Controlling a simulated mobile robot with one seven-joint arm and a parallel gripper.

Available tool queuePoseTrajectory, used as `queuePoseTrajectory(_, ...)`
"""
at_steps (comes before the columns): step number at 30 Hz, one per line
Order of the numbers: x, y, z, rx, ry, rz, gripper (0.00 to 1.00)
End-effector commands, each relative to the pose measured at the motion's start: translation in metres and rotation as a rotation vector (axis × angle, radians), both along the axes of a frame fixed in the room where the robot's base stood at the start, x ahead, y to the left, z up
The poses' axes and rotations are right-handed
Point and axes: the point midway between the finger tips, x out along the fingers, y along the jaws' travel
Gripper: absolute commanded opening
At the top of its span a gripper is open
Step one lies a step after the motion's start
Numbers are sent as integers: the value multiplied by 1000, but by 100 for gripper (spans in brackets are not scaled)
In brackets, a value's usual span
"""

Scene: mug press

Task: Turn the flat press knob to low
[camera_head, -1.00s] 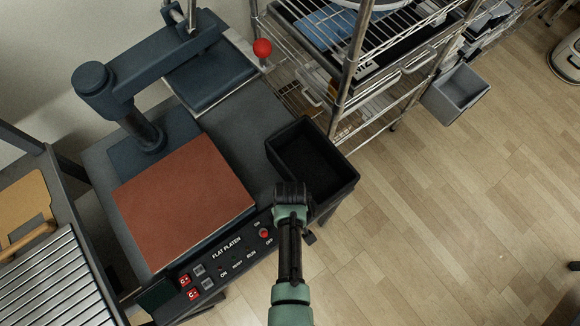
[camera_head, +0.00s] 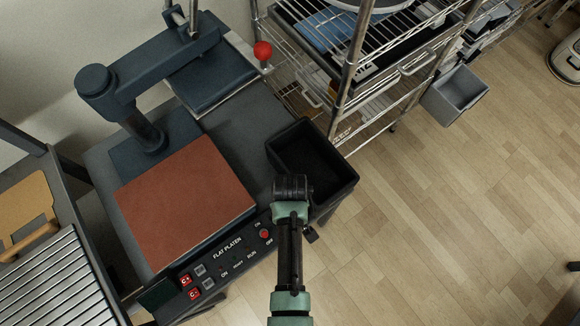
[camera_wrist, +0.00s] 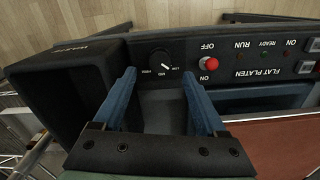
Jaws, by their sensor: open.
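The flat press knob (camera_wrist: 161,60) is a round black dial with a short white mark on the press's front panel. Small labels sit along its lower side in the wrist view, which shows the panel inverted. The mark points down and right, toward the LOW side; its exact setting is too small to tell. My gripper (camera_wrist: 158,74) is open and empty, its blue fingers on either side of the knob in the picture, apart from it. In the head view my gripper (camera_head: 292,186) is over the panel's right end, hiding the knob.
A red toggle switch (camera_wrist: 210,63) stands beside the knob, close to one finger. A black open bin (camera_head: 335,185) is just right of my gripper. The brown platen (camera_head: 185,205) lies left.

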Motion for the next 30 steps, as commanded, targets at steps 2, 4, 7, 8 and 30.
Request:
queuePoseTrajectory(2, 1, 0, 17, -1, -4, 1, 74)
queuePoseTrajectory(4, 1, 0, 31, -1, -4, 1, 74)
queuePoseTrajectory(7, 0, 0, 47, 0, -2, 1, 74)
queuePoseTrajectory(8, 0, 0, 51, 0, -2, 1, 74)
queuePoseTrajectory(30, 0, 0, 74, 0, 1, 1, 74)
